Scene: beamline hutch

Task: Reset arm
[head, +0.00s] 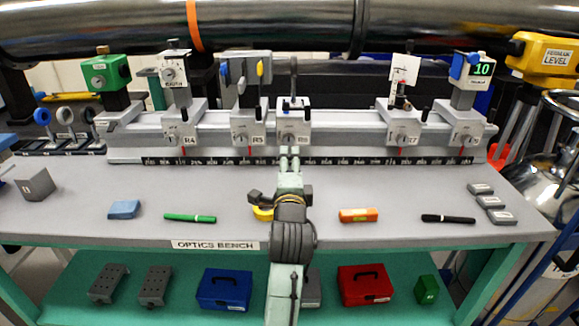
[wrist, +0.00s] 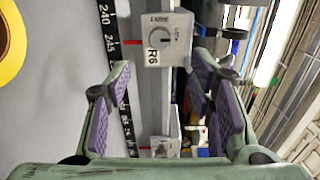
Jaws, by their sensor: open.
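My gripper (head: 290,155) is over the middle of the optics bench (head: 120,190), at the front of the rail and in front of the carriage marked R6 (head: 293,128). In the wrist view my gripper (wrist: 163,80) is open, with two purple-padded fingers spread apart and nothing held between them. The R6 carriage (wrist: 167,40) and its dial show beyond the fingertips. The ruler scale (wrist: 115,45) runs along one side of the rail. I cannot tell whether a finger touches the rail or carriage.
Carriages R4 (head: 183,138), R5 (head: 249,136) and R7 (head: 403,135) stand along the rail. A blue block (head: 124,209), green marker (head: 190,218), orange block (head: 358,215) and black marker (head: 448,218) lie in front. Yellow tape (head: 262,213) is partly hidden by my arm. A large pipe (head: 290,28) crosses behind.

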